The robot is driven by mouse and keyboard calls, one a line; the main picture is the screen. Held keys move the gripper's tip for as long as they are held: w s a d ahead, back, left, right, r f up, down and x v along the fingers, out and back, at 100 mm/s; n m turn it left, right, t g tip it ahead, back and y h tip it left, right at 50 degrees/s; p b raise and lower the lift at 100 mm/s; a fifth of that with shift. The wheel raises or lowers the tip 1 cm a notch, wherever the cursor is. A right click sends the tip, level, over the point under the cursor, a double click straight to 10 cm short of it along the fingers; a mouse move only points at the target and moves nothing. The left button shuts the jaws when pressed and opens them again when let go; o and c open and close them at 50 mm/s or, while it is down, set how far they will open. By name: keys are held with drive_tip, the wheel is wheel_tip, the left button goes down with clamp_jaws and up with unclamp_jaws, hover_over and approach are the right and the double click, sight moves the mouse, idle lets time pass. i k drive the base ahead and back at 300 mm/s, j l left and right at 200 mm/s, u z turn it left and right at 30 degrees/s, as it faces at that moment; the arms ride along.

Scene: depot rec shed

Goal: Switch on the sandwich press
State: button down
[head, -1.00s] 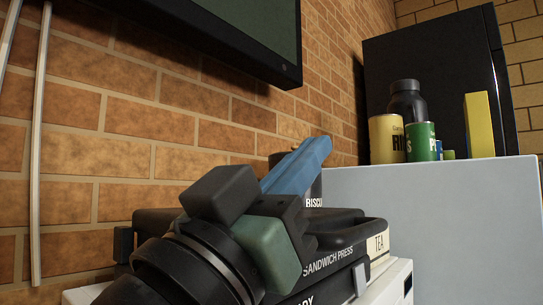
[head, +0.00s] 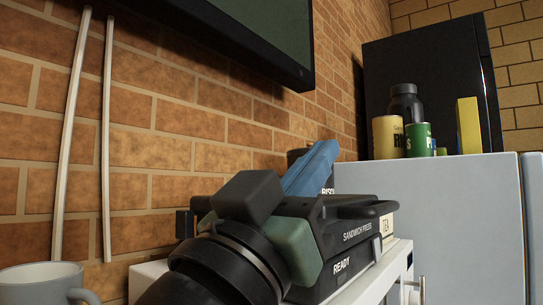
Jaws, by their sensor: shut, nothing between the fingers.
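The sandwich press (head: 345,218) is a black appliance with a looped handle at its right end and the labels "SANDWICH PRESS" and "READY" on its front. It stands on a white cabinet top (head: 150,272). Its lid looks closed. My gripper (head: 322,156) has blue fingers that look shut together and empty. They point away over the back of the press; I cannot tell whether they touch it.
A dark tin with partly hidden lettering (head: 328,190) is behind the press, and a tea box (head: 386,224) is at its right. A grey mug (head: 40,284) is at lower left. A tin, green can and black bottle (head: 405,103) stand on the grey unit (head: 430,200). A screen (head: 265,40) hangs above.

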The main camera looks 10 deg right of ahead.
sight(377, 251)
drive_tip(key=k+j, duration=0.25)
drive_tip(key=k, duration=0.9)
